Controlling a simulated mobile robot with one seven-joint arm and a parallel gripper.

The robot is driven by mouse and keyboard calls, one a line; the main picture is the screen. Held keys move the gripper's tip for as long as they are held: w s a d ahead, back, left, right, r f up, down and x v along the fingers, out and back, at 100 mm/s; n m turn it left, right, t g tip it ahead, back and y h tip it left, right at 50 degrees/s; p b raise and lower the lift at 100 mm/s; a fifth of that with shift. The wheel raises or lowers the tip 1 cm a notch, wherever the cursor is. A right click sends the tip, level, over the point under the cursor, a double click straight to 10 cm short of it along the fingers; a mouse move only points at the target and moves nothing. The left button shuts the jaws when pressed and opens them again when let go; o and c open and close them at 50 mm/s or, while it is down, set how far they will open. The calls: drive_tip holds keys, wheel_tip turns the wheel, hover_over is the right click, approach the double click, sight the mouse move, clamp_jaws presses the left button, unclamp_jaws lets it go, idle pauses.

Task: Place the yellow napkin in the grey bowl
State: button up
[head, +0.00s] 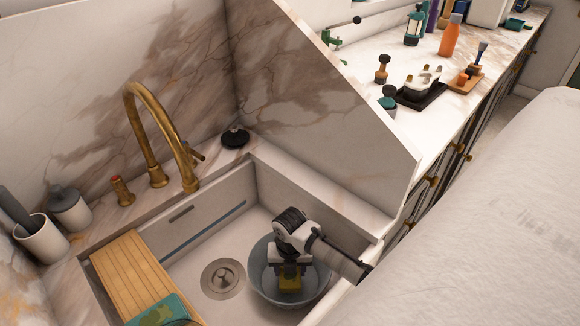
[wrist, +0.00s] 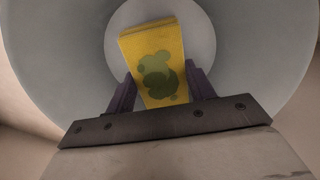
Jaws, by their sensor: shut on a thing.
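The yellow napkin (wrist: 153,48) is a folded block with green blotches, held between the two fingers of my gripper (wrist: 160,88). In the head view the napkin (head: 290,284) shows below my gripper (head: 289,272), within the rim of the grey bowl. The grey bowl (head: 262,284) stands in the sink at the right. In the wrist view the bowl (wrist: 250,50) surrounds the napkin, with its pale round bottom behind it. I cannot tell whether the napkin touches the bottom.
The sink drain (head: 223,279) lies left of the bowl. A wooden board (head: 135,270) with a green item (head: 160,312) on it spans the sink's left side. A brass faucet (head: 150,130) rises behind. A marble panel (head: 330,110) stands behind the bowl.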

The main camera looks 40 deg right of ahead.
drive_tip(key=shift+f, duration=1.15)
drive_tip(key=shift+f, duration=0.2)
drive_tip(key=o, duration=0.9)
drive_tip(key=shift+r, duration=0.1)
drive_tip(key=shift+o, duration=0.2)
wheel_tip(320, 180, up, 12)
drive_tip(key=b, duration=0.1)
drive_tip(key=shift+r, duration=0.15)
